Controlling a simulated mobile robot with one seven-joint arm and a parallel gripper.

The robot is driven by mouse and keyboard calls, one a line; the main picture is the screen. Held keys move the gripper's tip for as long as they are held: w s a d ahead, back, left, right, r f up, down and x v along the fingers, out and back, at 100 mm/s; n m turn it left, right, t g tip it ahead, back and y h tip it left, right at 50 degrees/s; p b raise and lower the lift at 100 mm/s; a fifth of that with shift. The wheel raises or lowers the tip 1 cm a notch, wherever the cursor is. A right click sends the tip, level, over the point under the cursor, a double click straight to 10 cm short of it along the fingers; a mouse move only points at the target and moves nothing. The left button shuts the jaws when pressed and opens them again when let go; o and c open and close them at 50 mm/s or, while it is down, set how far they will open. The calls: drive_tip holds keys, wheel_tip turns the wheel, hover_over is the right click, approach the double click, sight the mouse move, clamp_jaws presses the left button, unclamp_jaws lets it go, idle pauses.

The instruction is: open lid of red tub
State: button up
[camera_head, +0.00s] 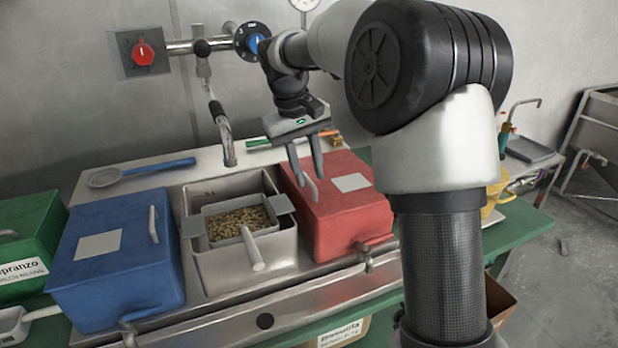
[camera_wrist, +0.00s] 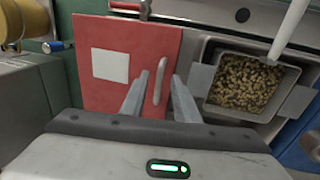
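The red tub (camera_head: 345,216) stands at the right of the metal counter, with its flat red lid (camera_head: 335,186) down on it. The lid carries a white label and a pale upright handle (camera_head: 311,188) near its left edge. In the wrist view the lid (camera_wrist: 118,40) and handle (camera_wrist: 159,80) lie just beyond my fingertips. My gripper (camera_head: 306,178) is above the lid, pointing down, with its two fingers apart. In the wrist view my gripper (camera_wrist: 157,92) shows a finger on either side of the handle's near end. I cannot tell whether they touch it.
A metal sink (camera_head: 250,262) holding a tray of beans (camera_head: 238,222) is left of the red tub. A blue tub (camera_head: 115,265) and a green box (camera_head: 28,235) stand farther left. A tap (camera_head: 222,133) hangs behind the sink. A yellow jug (camera_head: 497,192) stands at the right.

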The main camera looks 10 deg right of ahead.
drive_tip(key=shift+d+f, duration=0.1)
drive_tip(key=shift+f, duration=0.35)
drive_tip(key=shift+c, duration=0.3)
clamp_jaws()
drive_tip(key=shift+r, duration=0.15)
